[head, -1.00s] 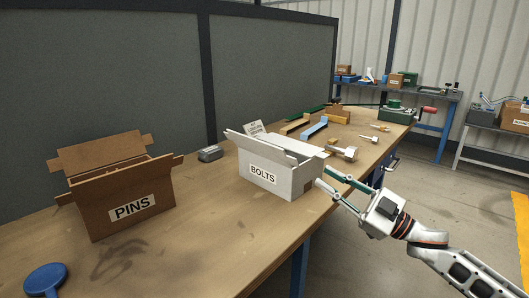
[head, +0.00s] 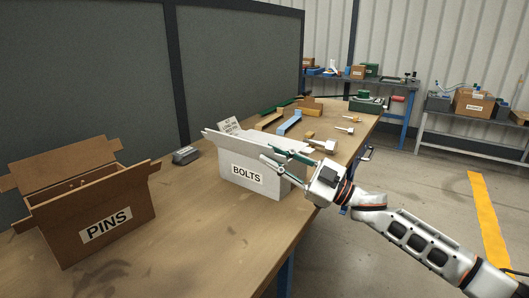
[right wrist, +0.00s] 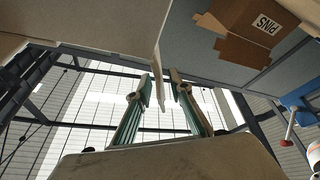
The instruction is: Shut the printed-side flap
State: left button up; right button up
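The white carton marked BOLTS (head: 234,185) stands on the bench in the head view, its printed side facing me. White flaps show raised along its top. My right gripper (head: 267,153) is at the carton's top right corner, its two green fingers apart and reaching over the top edge. In the right wrist view the fingertips (right wrist: 161,88) are apart, with a thin pale panel edge (right wrist: 158,70) between or just beyond them. I cannot tell whether they touch it. My left gripper is not in view.
A brown open carton marked PINS (head: 130,212) stands at the left; it also shows in the right wrist view (right wrist: 246,22). Bolts and tools (head: 289,124) lie farther back. The front of the bench is clear.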

aim_at(241, 146)
jog(key=shift+x, duration=1)
jog(key=shift+w+a+r, duration=0.1)
jog(key=shift+a, duration=0.2)
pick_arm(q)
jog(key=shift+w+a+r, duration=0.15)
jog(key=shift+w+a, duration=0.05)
pick_arm(e)
grip_shut()
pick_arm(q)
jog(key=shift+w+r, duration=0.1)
